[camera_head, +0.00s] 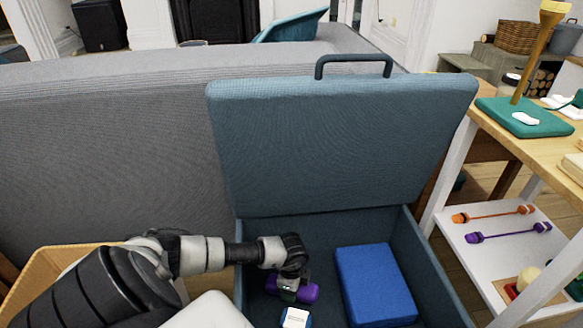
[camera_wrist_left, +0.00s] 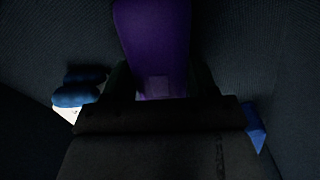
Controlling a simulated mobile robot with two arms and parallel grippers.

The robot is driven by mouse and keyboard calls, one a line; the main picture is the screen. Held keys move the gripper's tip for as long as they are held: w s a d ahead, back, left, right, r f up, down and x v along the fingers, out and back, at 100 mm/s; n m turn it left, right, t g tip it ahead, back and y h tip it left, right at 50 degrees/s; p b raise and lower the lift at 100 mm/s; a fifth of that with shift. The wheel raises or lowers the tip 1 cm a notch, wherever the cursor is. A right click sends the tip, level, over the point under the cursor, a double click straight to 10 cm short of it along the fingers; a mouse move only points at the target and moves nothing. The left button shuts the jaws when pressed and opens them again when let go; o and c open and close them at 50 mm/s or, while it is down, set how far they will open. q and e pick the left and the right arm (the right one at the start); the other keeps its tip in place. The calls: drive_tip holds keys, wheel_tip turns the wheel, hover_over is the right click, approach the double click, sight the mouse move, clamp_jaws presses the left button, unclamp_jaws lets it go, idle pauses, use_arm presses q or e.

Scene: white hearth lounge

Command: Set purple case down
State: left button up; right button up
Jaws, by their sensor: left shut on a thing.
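The purple case (camera_head: 304,293) is inside the open blue-grey chest (camera_head: 425,262), in its left half. It also shows in the left wrist view (camera_wrist_left: 155,45), between the fingers. My left gripper (camera_head: 290,285) reaches down into the chest and is shut on the purple case. The gripper hides part of the case. I cannot tell whether the case touches the chest floor. My right gripper is not in view.
A blue box (camera_head: 375,285) lies in the chest right of the purple case. A small white and blue item (camera_head: 296,318) is near the gripper. The raised lid (camera_head: 340,140) stands behind. A shelf table (camera_head: 500,262) is at the right.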

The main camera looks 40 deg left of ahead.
use_arm(q)
drive_tip(key=o, duration=1)
drive_tip(key=shift+c, duration=0.2)
